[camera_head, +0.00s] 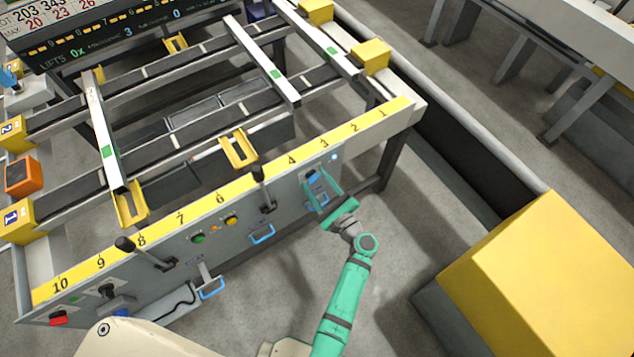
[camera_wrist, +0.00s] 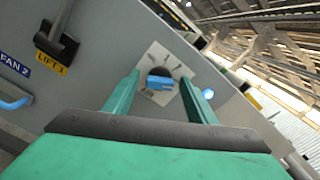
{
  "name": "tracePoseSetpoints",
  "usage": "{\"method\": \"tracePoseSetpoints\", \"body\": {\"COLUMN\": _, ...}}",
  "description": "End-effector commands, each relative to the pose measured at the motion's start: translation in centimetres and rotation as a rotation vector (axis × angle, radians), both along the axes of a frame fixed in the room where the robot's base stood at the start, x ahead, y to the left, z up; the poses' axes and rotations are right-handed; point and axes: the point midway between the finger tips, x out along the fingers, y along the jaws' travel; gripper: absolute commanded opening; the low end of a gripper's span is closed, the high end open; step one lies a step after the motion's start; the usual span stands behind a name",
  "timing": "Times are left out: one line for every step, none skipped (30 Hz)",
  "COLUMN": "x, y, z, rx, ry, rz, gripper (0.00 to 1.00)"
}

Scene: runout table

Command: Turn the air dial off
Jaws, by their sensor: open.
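The air dial (camera_wrist: 160,82) has a blue knob with a dark base on a pale square plate with tick marks, on the grey front panel (camera_head: 225,235). In the head view the dial (camera_head: 312,177) is below the yellow number strip, near the 3 and 4, partly covered by my gripper (camera_head: 316,182). In the wrist view my gripper (camera_wrist: 160,79) is open, with one green finger on each side of the blue knob. A gap shows between each finger and the knob. The fingers' depth relative to the knob is hard to tell.
A black LIFT 1 lever (camera_wrist: 57,45) is left of the dial in the wrist view, with a blue handle (camera_wrist: 14,103) farther left. The panel also carries a green button (camera_head: 198,239) and a yellow button (camera_head: 231,221). A large yellow box (camera_head: 550,280) stands at right.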

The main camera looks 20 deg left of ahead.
Motion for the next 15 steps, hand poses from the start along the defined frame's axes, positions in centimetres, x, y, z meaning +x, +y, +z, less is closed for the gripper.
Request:
{"method": "tracePoseSetpoints", "body": {"x": 0.00, "y": -0.01, "z": -0.01, "rx": 0.000, "ry": 0.000, "rz": 0.000, "gripper": 0.52}}
{"method": "tracePoseSetpoints", "body": {"x": 0.00, "y": -0.01, "z": -0.01, "rx": 0.000, "ry": 0.000, "rz": 0.000, "gripper": 0.52}}
{"method": "tracePoseSetpoints", "body": {"x": 0.00, "y": -0.02, "z": 0.00, "rx": 0.000, "ry": 0.000, "rz": 0.000, "gripper": 0.52}}
{"method": "tracePoseSetpoints", "body": {"x": 0.00, "y": -0.02, "z": 0.00, "rx": 0.000, "ry": 0.000, "rz": 0.000, "gripper": 0.44}}
{"method": "tracePoseSetpoints", "body": {"x": -0.01, "y": -0.03, "z": 0.00, "rx": 0.000, "ry": 0.000, "rz": 0.000, "gripper": 0.37}}
{"method": "tracePoseSetpoints", "body": {"x": -0.01, "y": -0.03, "z": 0.00, "rx": 0.000, "ry": 0.000, "rz": 0.000, "gripper": 0.28}}
{"method": "tracePoseSetpoints", "body": {"x": -0.01, "y": -0.04, "z": 0.00, "rx": 0.000, "ry": 0.000, "rz": 0.000, "gripper": 0.20}}
{"method": "tracePoseSetpoints", "body": {"x": 0.00, "y": -0.05, "z": -0.01, "rx": 0.000, "ry": 0.000, "rz": 0.000, "gripper": 0.13}}
{"method": "tracePoseSetpoints", "body": {"x": 0.00, "y": -0.05, "z": -0.01, "rx": 0.000, "ry": 0.000, "rz": 0.000, "gripper": 0.10}}
{"method": "tracePoseSetpoints", "body": {"x": -0.01, "y": -0.06, "z": -0.01, "rx": 0.000, "ry": 0.000, "rz": 0.000, "gripper": 0.10}}
{"method": "tracePoseSetpoints", "body": {"x": -0.01, "y": -0.06, "z": -0.01, "rx": 0.000, "ry": 0.000, "rz": -0.001, "gripper": 0.10}}
{"method": "tracePoseSetpoints", "body": {"x": -0.01, "y": -0.06, "z": -0.01, "rx": -0.001, "ry": -0.001, "rz": -0.001, "gripper": 0.10}}
{"method": "tracePoseSetpoints", "body": {"x": -0.01, "y": -0.06, "z": -0.01, "rx": -0.002, "ry": -0.001, "rz": -0.001, "gripper": 0.10}}
{"method": "tracePoseSetpoints", "body": {"x": -0.02, "y": -0.06, "z": -0.01, "rx": -0.003, "ry": -0.003, "rz": -0.001, "gripper": 0.10}}
{"method": "tracePoseSetpoints", "body": {"x": -0.01, "y": -0.07, "z": -0.02, "rx": -0.005, "ry": -0.006, "rz": -0.001, "gripper": 0.10}}
